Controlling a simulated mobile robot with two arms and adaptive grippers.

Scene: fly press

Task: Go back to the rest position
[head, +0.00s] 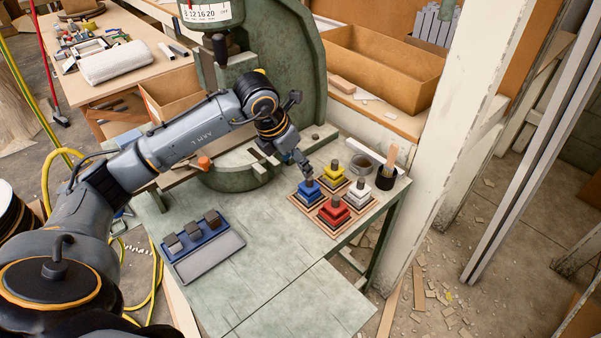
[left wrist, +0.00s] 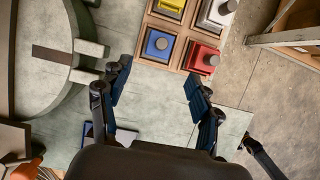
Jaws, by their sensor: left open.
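My left gripper (head: 301,166) is at the end of the arm reaching across the bench, close above and behind the blue piece (head: 309,188). In the left wrist view my left gripper (left wrist: 158,88) has its fingers spread wide with nothing between them. The blue piece (left wrist: 158,45) shows just beyond the fingertips, seated in its compartment. The wooden tray (head: 336,236) also holds a yellow piece (head: 334,173), a red piece (head: 333,213) and a white piece (head: 358,193), each with a grey knob. My right gripper is not in view.
The green fly press (head: 300,75) stands close behind the arm. A blue rack (head: 205,236) with grey blocks lies on the bench, left of the tray. A black cup (head: 386,178) stands at the bench's right end. The front of the bench (head: 300,300) is clear.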

